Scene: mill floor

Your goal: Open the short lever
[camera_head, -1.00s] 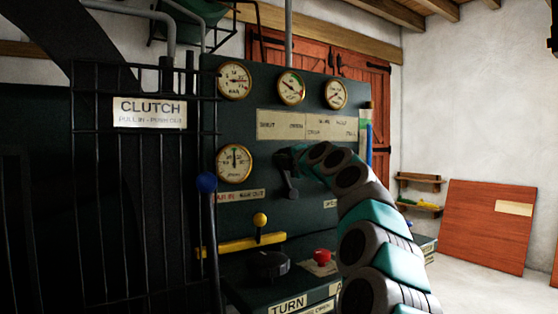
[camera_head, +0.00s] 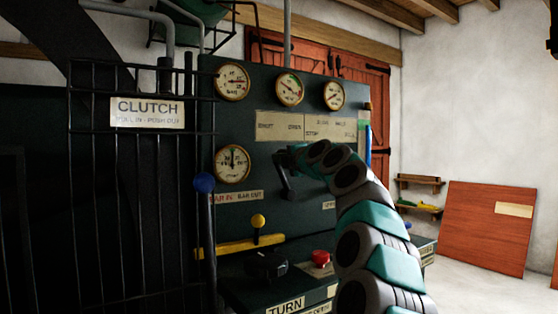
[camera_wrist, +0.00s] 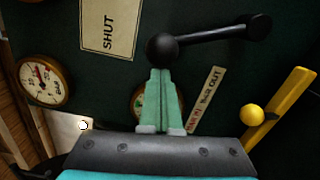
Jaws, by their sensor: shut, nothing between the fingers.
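A short black lever (camera_head: 288,187) is on the dark green panel and hangs downward in the head view. In the wrist view, the lever (camera_wrist: 215,36) has a round hub and an arm reaching right to a thicker end. My gripper (camera_head: 290,155) is at the lever's upper end. In the wrist view, my gripper's teal fingers (camera_wrist: 163,72) are shut together with nothing between them. Their tips are at the hub; I cannot tell whether they touch it. A plate reading SHUT (camera_wrist: 109,27) is beside the hub. My arm hides part of the panel in the head view.
Round gauges (camera_head: 290,88) line the panel above a label plate (camera_head: 305,126). A black cage (camera_head: 130,200) stands left. Open floor is at right.

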